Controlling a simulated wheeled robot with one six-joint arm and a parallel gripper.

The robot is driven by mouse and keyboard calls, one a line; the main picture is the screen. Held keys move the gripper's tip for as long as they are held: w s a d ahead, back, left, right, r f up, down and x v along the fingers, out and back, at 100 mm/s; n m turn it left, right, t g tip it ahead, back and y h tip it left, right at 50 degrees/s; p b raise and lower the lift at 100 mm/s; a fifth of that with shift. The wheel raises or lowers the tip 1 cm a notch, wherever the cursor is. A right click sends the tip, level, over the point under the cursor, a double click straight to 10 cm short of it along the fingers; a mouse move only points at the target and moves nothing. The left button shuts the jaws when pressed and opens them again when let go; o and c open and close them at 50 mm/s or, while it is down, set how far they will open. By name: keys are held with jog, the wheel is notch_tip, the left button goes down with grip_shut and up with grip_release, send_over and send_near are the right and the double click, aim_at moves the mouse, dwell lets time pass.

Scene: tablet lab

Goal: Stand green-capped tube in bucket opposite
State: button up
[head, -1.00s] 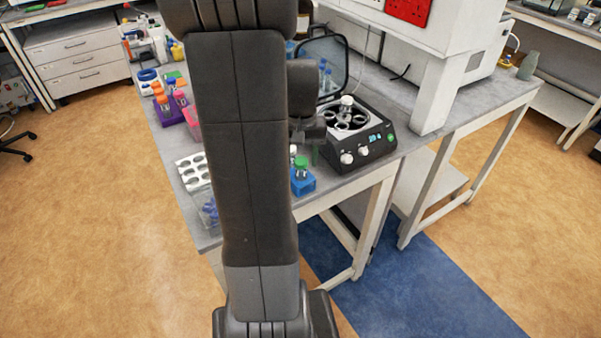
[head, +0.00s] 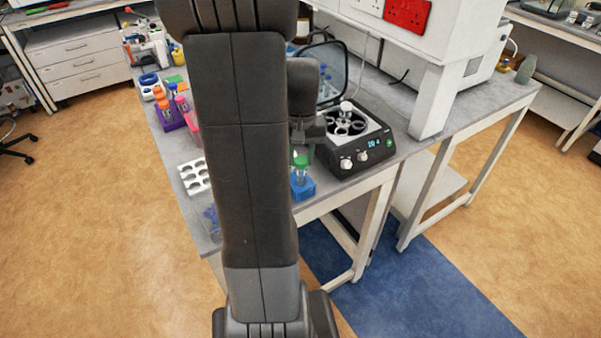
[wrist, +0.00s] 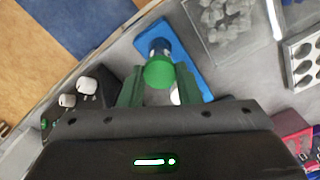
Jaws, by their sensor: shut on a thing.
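The green-capped tube (head: 300,166) is upright at the blue rack (head: 303,188) near the bench's front edge. Its green cap (wrist: 160,72) sits between the green fingers of my gripper (wrist: 159,88) in the wrist view. My gripper is shut on this tube; whether the tube's bottom has left the rack I cannot tell. The centrifuge (head: 362,160) stands open to the right of the rack, its round rotor showing several buckets. A white-capped tube (head: 346,107) stands in a bucket at the rotor's far side. My arm hides part of the gripper in the head view.
A white tray with round holes (head: 193,176) and a clear box (wrist: 228,22) of small pieces lie left of the rack. The raised centrifuge lid (head: 327,72) stands behind the rotor. A white cabinet (head: 440,60) rises behind right. Coloured racks stand further back left.

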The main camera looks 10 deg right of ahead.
jog(key=shift+r+p, duration=1.85)
jog(key=shift+r, duration=0.75)
notch_tip(320, 180, up, 7)
jog(key=p, duration=0.3)
jog(key=shift+f, duration=0.15)
jog(key=w+d, duration=1.3)
jog(key=d, duration=0.1)
jog(key=shift+d, duration=0.35)
jog(key=shift+f+b, duration=0.95)
jog(key=shift+f, duration=0.9)
